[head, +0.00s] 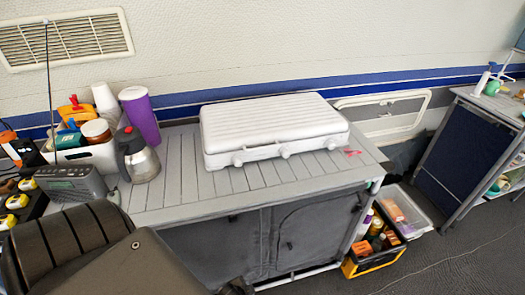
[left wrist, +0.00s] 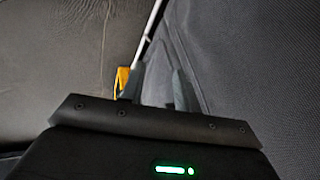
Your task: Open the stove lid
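The stove (head: 270,130) is a white box with a ribbed white lid (head: 268,118) lying flat and shut on top. It sits on the grey slatted counter, with several round knobs along its front side. My left gripper (left wrist: 159,82) shows only in the left wrist view, with its two dark fingers spread apart and nothing seen between them. It faces dark fabric-like surfaces, and the stove is not in that view. My right gripper is in neither view.
A crate (head: 365,264) stands on the floor at right.

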